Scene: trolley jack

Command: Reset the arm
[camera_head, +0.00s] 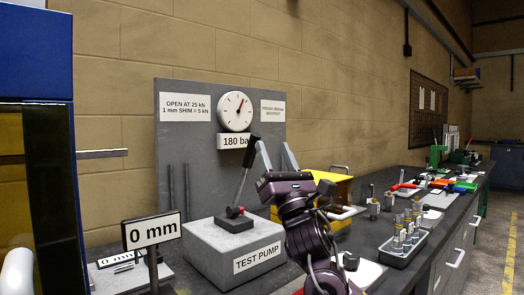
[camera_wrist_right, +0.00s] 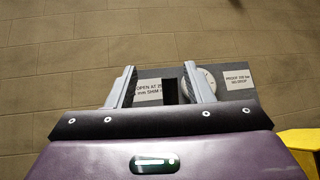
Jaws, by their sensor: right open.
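My right gripper (camera_head: 276,149) is raised beside the test pump, fingers pointing up and toward the back board. It is open and empty; its two spread fingers also show in the right wrist view (camera_wrist_right: 160,76). The grey test pump block (camera_head: 236,249) sits on the bench, with a lever (camera_head: 241,187) standing steeply and leaning right. The lever's black grip (camera_head: 252,144) is just left of the fingers in the head view. In the wrist view a dark upright piece (camera_wrist_right: 170,91), probably this grip, appears between the fingers; I cannot tell whether they touch. My left gripper is out of view.
A gauge (camera_head: 235,111) above a "180 ba" sign is on the grey back board (camera_head: 173,137). A "0 mm" sign (camera_head: 152,231) stands front left, near a blue cabinet (camera_head: 38,60). A yellow box (camera_head: 329,187) and a tray of cylinders (camera_head: 398,259) are to the right.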

